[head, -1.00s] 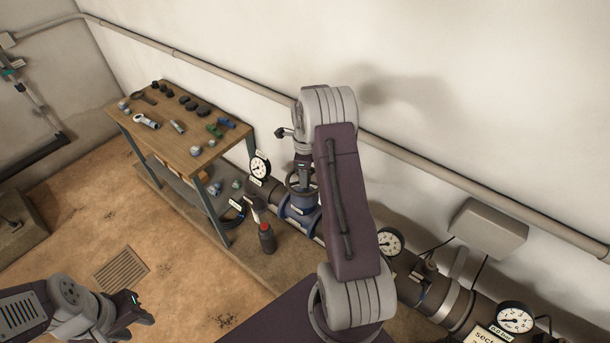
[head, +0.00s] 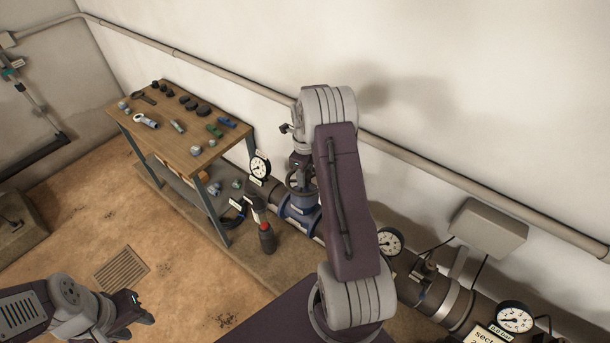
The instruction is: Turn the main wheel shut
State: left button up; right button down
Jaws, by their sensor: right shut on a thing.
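The main wheel (head: 293,181) is a dark handwheel on top of a blue valve body (head: 299,212) in the pipe along the wall. My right arm comes down over it and hides part of the wheel. My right gripper (head: 301,176) is at the wheel, shut on it, though its fingertips are mostly hidden by the wrist. My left gripper (head: 146,308) is low at the left, over the floor, away from the valve. Its fingers look parted and I see nothing between them.
A workbench (head: 190,146) with tools and fittings stands left of the valve. A dark bottle with a red part (head: 266,237) stands on the floor before the pipe. Gauges (head: 260,167) sit on the pipe. A grey box (head: 488,228) is on the wall.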

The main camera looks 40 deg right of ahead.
jog(key=shift+r, duration=0.1)
jog(key=c, duration=1.2)
grip_release()
jog(key=shift+o, duration=0.2)
jog(key=shift+w+r, duration=0.1)
jog(key=shift+r, duration=0.1)
notch_tip(320, 180, up, 9)
jog(key=shift+f+b, duration=0.2)
jog(key=shift+b, duration=0.85)
